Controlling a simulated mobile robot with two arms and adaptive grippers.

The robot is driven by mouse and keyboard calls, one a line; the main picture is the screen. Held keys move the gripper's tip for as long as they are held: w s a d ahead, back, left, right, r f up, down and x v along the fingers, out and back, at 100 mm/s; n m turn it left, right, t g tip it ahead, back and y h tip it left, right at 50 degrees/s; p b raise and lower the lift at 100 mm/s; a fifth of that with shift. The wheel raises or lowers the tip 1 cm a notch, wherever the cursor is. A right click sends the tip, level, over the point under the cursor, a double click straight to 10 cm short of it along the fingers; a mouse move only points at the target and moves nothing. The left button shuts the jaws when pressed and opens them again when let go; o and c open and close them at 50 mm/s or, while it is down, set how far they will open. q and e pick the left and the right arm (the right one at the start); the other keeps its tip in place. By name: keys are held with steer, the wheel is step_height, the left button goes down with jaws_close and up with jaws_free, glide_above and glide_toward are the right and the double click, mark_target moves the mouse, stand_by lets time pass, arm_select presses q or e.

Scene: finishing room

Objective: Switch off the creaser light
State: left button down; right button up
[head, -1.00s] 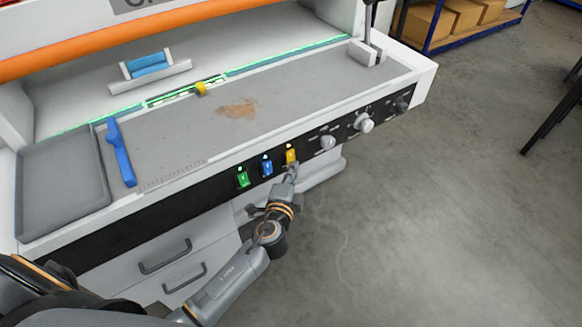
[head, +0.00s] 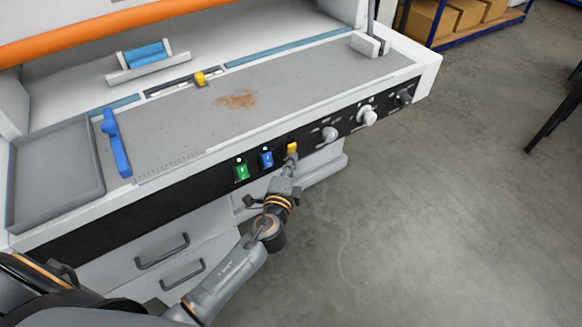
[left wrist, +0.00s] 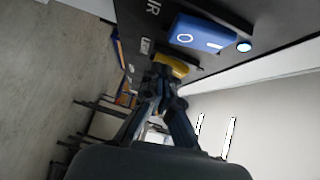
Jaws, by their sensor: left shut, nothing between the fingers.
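The yellow rocker switch (head: 292,148) sits on the machine's black front panel, to the right of the blue switch (head: 266,159) and the green switch (head: 242,170). My left gripper (head: 290,161) is shut and empty, its tips at the lower part of the yellow switch, seemingly touching it. In the left wrist view the gripper tips (left wrist: 162,84) are right at the yellow switch (left wrist: 171,65) and partly cover it. The blue switch (left wrist: 202,35) has a lit lamp beside it. The light strip (head: 290,47) along the bed is dark. My right gripper is out of view.
Grey knobs (head: 367,117) line the panel to the right of the switches. A blue-handled tool (head: 116,145) and a grey tray (head: 55,185) are at the bed's left. Drawers are below. The floor (head: 430,220) at the right is clear.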

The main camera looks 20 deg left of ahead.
arm_select(q)
steer(key=s+d, duration=0.1)
steer(key=s, duration=1.1)
steer(key=shift+d+r, duration=0.2)
steer(key=shift+r, duration=0.25)
steer(key=shift+w, duration=0.1)
steer(key=s+a+f+n+g+h+p, duration=0.15)
steer(key=s+f+g, duration=0.3)
steer(key=f, duration=0.95)
steer(key=s+a+f+n+g, duration=0.1)
steer(key=s+f+n+g, duration=0.3)
steer(key=f, duration=1.1)
steer(key=s+a+f+n+g, duration=0.1)
steer(key=s+f+n+g, duration=0.1)
steer(key=s+f, duration=0.3)
steer(key=s+a+f+n+g, duration=0.1)
steer(key=s+f+n+g, duration=0.2)
steer(key=s, duration=1.1)
steer(key=s+a+f+n+g, duration=0.2)
steer(key=s+f+n, duration=0.1)
steer(key=s+f, duration=0.6)
steer(key=shift+s+f+p, duration=0.25)
steer(key=shift+s+p, duration=0.2)
steer(key=shift+s, duration=0.25)
steer(key=shift+w+a+h, duration=0.1)
steer(key=shift+h, duration=0.15)
